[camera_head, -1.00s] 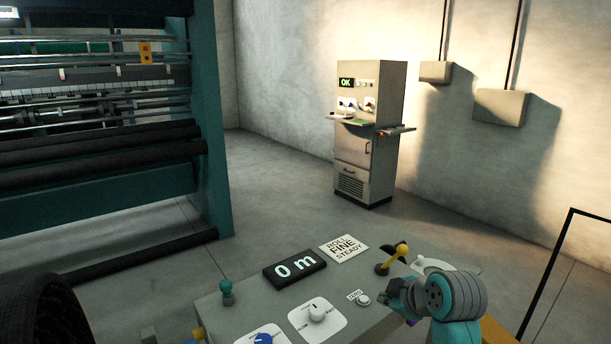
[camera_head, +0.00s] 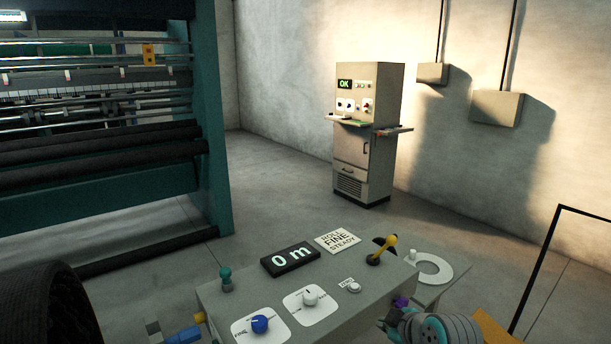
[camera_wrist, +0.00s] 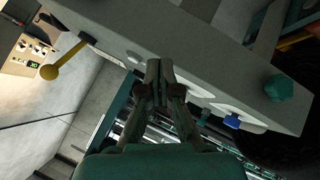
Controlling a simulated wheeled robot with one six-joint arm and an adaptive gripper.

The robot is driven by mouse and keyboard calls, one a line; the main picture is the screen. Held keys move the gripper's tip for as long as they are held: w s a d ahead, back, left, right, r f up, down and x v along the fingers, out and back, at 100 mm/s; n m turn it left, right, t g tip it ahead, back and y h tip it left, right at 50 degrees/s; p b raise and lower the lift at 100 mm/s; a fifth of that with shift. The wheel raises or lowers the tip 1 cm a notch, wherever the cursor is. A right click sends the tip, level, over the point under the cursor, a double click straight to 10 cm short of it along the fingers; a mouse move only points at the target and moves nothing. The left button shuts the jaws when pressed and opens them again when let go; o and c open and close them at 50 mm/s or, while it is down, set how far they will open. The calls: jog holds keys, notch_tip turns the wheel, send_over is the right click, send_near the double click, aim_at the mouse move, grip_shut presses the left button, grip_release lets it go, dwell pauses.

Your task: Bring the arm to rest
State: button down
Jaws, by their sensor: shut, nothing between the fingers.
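My gripper shows in the wrist view (camera_wrist: 160,70) with its two fingers together and nothing between them. In the head view my arm's grey and teal wrist is at the bottom right, by the near right corner of the control console (camera_head: 225,300); the fingertips are hard to make out there. The console carries a yellow-knobbed lever (camera_head: 383,250), a "0 m" display (camera_head: 292,258), a white push button (camera_head: 353,286), two dials with a blue knob (camera_head: 260,324) and a white knob (camera_head: 310,297), and a teal knob (camera_head: 226,279).
A large teal machine with rollers (camera_head: 100,150) stands at the left. A grey cabinet (camera_head: 368,140) with an "OK" screen stands by the back wall. A black rail frame (camera_head: 545,255) is at the right. A side shelf with a white ring (camera_head: 434,269) adjoins the console. The floor between is clear.

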jog(key=s+f+m+t+h, duration=0.1)
jog(key=s+f+m, duration=0.2)
jog(key=s+f, duration=0.75)
jog(key=s+f+m+t+h, duration=0.15)
jog(key=s+f+m, duration=0.25)
jog(key=s+f, duration=0.65)
jog(key=s+r+m+t, duration=0.1)
jog(key=s+r, duration=0.3)
jog(key=s, duration=0.6)
jog(key=s+r+m+t, duration=0.1)
jog(key=s+r, duration=0.3)
jog(key=s, duration=0.6)
jog(key=s+r+m+t, duration=0.1)
jog(key=s+r, duration=0.3)
jog(key=s, duration=0.6)
jog(key=shift+r+m, duration=0.3)
jog(key=shift+m, duration=0.3)
